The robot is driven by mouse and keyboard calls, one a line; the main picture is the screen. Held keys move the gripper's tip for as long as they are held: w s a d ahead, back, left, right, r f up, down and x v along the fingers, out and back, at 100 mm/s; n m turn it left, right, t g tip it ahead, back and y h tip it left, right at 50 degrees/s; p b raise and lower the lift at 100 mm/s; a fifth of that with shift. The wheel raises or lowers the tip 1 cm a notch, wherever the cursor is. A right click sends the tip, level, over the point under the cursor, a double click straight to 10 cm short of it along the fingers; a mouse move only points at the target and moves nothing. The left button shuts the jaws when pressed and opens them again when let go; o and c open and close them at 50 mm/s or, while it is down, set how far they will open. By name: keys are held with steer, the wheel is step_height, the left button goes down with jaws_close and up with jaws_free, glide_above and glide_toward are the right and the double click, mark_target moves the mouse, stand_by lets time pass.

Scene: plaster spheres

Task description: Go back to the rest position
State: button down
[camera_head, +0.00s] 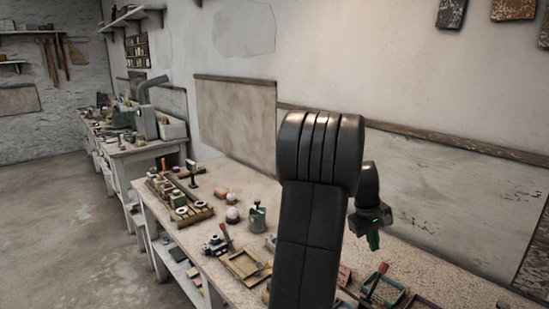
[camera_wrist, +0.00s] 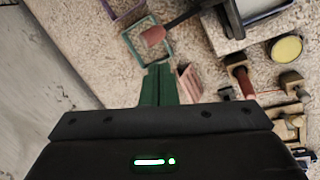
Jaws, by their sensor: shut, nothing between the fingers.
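My gripper (camera_head: 373,240) hangs at the end of my dark arm, above the right part of the workbench (camera_head: 225,180). In the wrist view its green fingers (camera_wrist: 158,84) are together, with nothing between them. Below the fingertips lie a green-rimmed frame (camera_wrist: 140,40) and a reddish block (camera_wrist: 188,80). The fingers look apart from both, though the exact height is hard to judge. Two plaster-like white balls (camera_head: 232,215) sit on the bench left of my arm. My arm hides the middle of the bench in the head view.
A wooden rack (camera_head: 180,200) with several small items stands on the bench's far left. A green can (camera_head: 258,217) and a wooden tray (camera_head: 246,264) lie nearer my arm. A wall (camera_head: 420,170) runs behind the bench. The floor (camera_head: 70,230) at the left is clear.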

steer(key=x, duration=0.1)
steer(key=b+x, duration=0.1)
steer(key=x, duration=0.1)
steer(key=d+x, duration=0.1)
steer(key=shift+s+f, duration=0.15)
steer(key=shift+s, duration=0.15)
